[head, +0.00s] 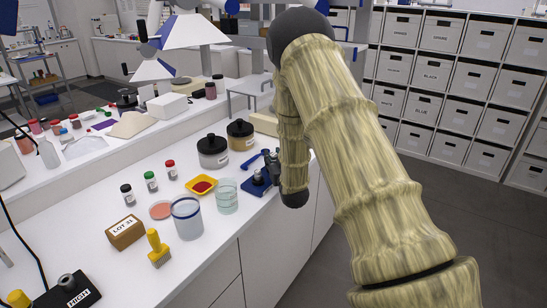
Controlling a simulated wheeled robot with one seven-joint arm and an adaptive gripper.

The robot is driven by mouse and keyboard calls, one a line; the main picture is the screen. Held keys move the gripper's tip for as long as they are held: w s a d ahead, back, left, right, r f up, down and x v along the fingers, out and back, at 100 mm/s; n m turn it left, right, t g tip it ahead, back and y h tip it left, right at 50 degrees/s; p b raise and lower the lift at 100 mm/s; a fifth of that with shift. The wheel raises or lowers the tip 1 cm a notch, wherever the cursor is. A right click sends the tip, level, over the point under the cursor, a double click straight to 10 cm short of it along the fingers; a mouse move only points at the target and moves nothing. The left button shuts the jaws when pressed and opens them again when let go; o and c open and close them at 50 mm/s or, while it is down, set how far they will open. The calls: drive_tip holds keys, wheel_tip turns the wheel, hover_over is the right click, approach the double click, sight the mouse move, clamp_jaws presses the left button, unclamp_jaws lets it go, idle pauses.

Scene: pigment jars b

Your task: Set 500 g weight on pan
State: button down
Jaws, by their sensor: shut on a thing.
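My arm comes in from the lower right and bends down over the counter's right end. My gripper cannot be made out; the arm's dark joint and a cluttered blue device hide that area. I cannot pick out the 500 g weight or the pan for certain. The blue device (258,187), with a blue lever and some metal parts, stands on the counter beside my arm's lower end. A black box marked HIGH (80,298) at the bottom left carries a grey metal cylinder (66,282); I cannot tell whether that is a weight.
The front right counter is clear.

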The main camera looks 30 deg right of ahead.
drive_tip(key=shift+f, duration=0.25)
drive_tip(key=c, duration=1.1)
unclamp_jaws()
drive_tip(key=shift+r, duration=0.1)
drive_tip(key=shift+s, duration=0.15)
